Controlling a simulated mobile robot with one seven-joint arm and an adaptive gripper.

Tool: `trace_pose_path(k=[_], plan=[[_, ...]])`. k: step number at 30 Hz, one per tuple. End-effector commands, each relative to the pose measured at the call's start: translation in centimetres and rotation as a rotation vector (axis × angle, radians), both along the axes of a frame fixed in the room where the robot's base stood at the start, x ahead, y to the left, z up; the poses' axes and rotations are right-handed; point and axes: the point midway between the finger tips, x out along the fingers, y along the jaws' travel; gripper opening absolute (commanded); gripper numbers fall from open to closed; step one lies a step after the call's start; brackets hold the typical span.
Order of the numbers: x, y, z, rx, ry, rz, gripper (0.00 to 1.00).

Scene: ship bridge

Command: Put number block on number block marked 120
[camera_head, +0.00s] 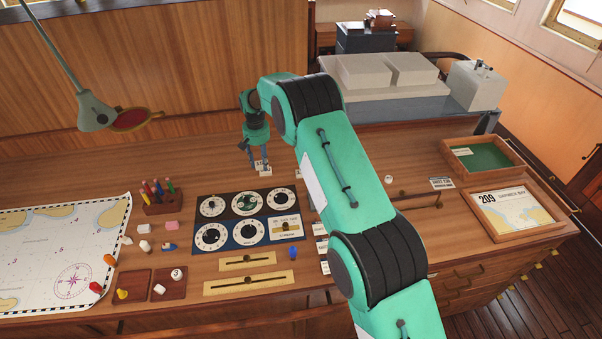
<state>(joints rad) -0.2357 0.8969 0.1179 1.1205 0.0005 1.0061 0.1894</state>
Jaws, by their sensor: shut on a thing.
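My gripper (258,160) points down over the desk, left of my arm, behind the dial panel. It is shut on a small white number block (259,164). Another white piece (265,171) shows just below and right of the held block; I cannot tell if they touch. A further small white piece (298,174) shows beside my arm, partly hidden. The numbers are too small to read, so I cannot tell which one is marked 120.
The dial panel (246,218) lies in front of the gripper. A peg holder (161,203) and sea chart (60,250) are to the left. A green-lined tray (481,156) and a framed chart (512,209) are right. My arm hides the desk's middle.

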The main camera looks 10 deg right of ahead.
Motion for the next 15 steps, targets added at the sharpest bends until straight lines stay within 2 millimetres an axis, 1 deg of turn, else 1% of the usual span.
trace_pose_path(k=[1,3,8,15], plan=[[-0.7,-1.4,0.0,0.0,0.001,-0.004,0.19],[-1.6,-3.2,-0.2,0.0,0.001,-0.009,0.19],[-4.1,-7.0,-0.6,0.0,0.001,-0.017,0.19],[-8.5,-12.5,-1.1,0.0,0.001,-0.03,0.19]])
